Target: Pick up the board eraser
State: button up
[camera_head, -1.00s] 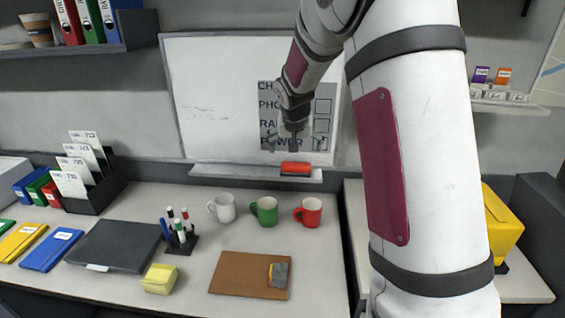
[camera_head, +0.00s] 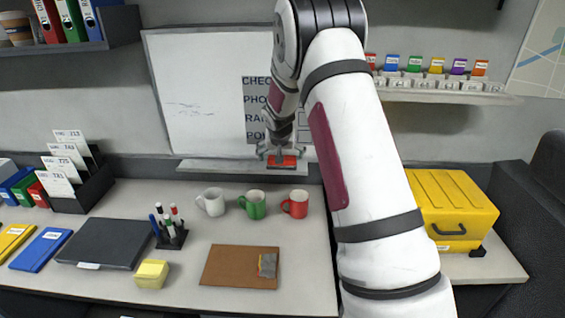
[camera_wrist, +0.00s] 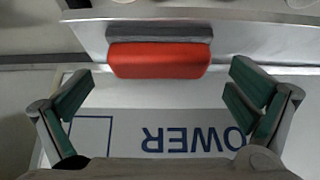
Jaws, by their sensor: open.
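The board eraser, a red block with a grey felt side, lies on the ledge below the whiteboard; it shows in the head view (camera_head: 288,164) and in the wrist view (camera_wrist: 155,62). My gripper (camera_head: 281,152) is at the ledge, just above the eraser in the head view and partly covering it. In the wrist view its green-padded fingers (camera_wrist: 162,82) are spread wide and empty. The eraser appears beyond the fingertips, between them from left to right. I cannot tell whether the fingers touch it.
The whiteboard (camera_head: 205,100) stands behind my gripper, with its tray (camera_head: 215,166) below. White (camera_head: 211,202), green (camera_head: 253,205) and red (camera_head: 295,204) mugs stand on the desk beneath. A pen holder (camera_head: 172,238) and a brown clipboard (camera_head: 225,266) are nearer. A yellow case (camera_head: 455,205) sits right.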

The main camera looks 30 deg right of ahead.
jog(key=shift+x, duration=1.6)
jog(key=c, duration=1)
jog(key=shift+r, duration=0.1)
jog(key=shift+c, duration=0.2)
jog(key=shift+w+r, duration=0.1)
jog(key=shift+r, duration=0.8)
jog(key=shift+b+v, duration=0.45)
jog(key=shift+v, duration=0.55)
jog(key=s+a+r+b, duration=0.1)
jog(key=s+a, duration=0.2)
jog(key=s, duration=1.2)
jog(key=shift+r, duration=0.2)
